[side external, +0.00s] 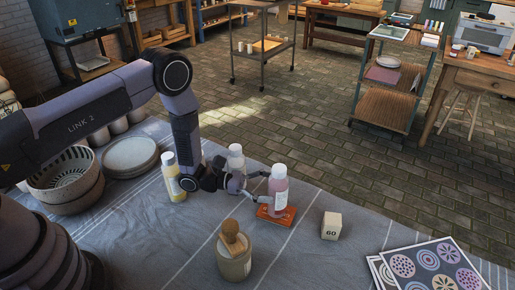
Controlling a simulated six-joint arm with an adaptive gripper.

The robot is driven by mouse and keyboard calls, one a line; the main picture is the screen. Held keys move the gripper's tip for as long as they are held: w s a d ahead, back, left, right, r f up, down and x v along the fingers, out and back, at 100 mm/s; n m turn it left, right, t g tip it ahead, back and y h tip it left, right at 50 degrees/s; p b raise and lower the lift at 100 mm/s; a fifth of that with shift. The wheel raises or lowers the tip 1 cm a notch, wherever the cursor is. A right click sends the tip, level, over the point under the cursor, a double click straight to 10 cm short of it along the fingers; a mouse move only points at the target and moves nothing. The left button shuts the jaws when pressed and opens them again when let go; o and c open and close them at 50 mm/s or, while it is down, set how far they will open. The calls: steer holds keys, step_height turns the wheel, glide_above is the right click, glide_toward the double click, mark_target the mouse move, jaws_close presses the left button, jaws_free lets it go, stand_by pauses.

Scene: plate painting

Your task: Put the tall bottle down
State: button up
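A striped grey cloth (316,257) covers the table. A jar with a wooden tool (234,262) stands in front, a block marked 60 (331,226) to the right, patterned sheets (430,268) at the right corner. Plates (130,153) and bowls (68,180) are at left.

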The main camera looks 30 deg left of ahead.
mark_target(271, 176)
step_height(271, 176, up, 5)
steer(key=shift+r, duration=0.2)
steer(key=r+m, duration=0.1)
steer(key=r+m+g, duration=0.1)
steer(key=r, duration=0.1)
steer(key=s+r+g+h, duration=0.1)
steer(key=r, duration=0.1)
steer(key=shift+s+d+r+m, duration=0.1)
steer(key=shift+d+r+m, duration=0.15)
steer(key=shift+d+m, duration=0.15)
steer(key=s+a+r+m+g+y, duration=0.35)
steer(key=s+r+m+g, duration=0.45)
steer(key=s+r+m, duration=0.55)
steer(key=s+a+r+m+t+y, duration=0.3)
steer(key=s+a+y, duration=0.4)
steer(key=a, duration=0.3)
steer(key=s+a+r+m+t+y, duration=0.3)
steer(key=s+a+r+t+y, duration=0.2)
steer(key=s+a+y, duration=0.2)
steer(key=s+a, duration=0.1)
steer(key=a, duration=0.1)
steer(key=shift+a+r, duration=0.35)
steer(key=shift+a, duration=0.05)
